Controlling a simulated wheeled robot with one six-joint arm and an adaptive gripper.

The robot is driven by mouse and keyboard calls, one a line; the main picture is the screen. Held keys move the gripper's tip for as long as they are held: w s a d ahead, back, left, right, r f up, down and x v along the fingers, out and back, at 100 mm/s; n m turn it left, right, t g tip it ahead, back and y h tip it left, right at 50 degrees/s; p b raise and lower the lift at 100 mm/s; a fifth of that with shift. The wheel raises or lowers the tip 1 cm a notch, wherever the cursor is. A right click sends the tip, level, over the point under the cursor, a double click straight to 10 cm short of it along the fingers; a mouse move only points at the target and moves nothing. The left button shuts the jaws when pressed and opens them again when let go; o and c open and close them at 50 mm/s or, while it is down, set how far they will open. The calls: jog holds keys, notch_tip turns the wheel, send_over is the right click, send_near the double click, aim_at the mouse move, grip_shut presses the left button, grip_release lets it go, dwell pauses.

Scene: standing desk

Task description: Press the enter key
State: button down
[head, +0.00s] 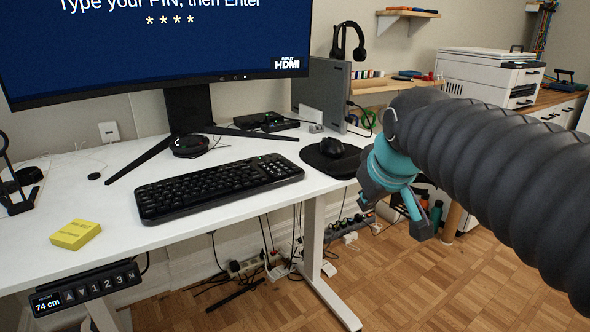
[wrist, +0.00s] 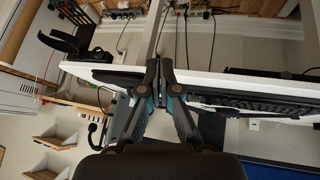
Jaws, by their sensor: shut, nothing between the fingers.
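The black keyboard (head: 218,186) lies on the white desk in the head view. Its enter key is too small to single out. The keyboard also shows in the wrist view (wrist: 255,101), seen at a low angle and upside down. The monitor (head: 150,45) reads "Type your PIN, then Enter" with four asterisks. My gripper (head: 424,232) is off the desk's right edge, well right of the keyboard, and touches nothing that I can see. In the wrist view my gripper's fingertips (wrist: 159,66) are together with nothing between them.
A mouse (head: 332,147) sits on a dark pad (head: 317,159) between my gripper and the keyboard. A yellow note block (head: 75,234) is at the front left. A height control panel (head: 87,286) hangs under the desk's front edge. White desk (head: 245,220) in front of the keyboard is clear.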

jog(key=w+a+r+n+y, duration=0.1)
jog(key=w+a+r+n, duration=0.15)
jog(key=w, duration=0.35)
jog(key=w+a+r+n, duration=0.1)
jog(key=w+a+r, duration=0.25)
jog(key=w, duration=0.25)
notch_tip(320, 180, up, 2)
jog(key=n+t, duration=0.2)
jog(key=n, duration=0.1)
send_over(294, 169)
jog(key=shift+r+y, duration=0.2)
jog(key=shift+y, duration=0.2)
jog(key=shift+f+b, duration=0.15)
jog(key=shift+b, duration=0.3)
notch_tip(294, 169, down, 6)
jog(key=b, duration=0.6)
jog(key=shift+f, duration=0.15)
jog(key=shift+f+b, duration=0.75)
jog(key=shift+f, duration=0.35)
jog(key=shift+f, duration=0.2)
jog(key=shift+f, duration=0.2)
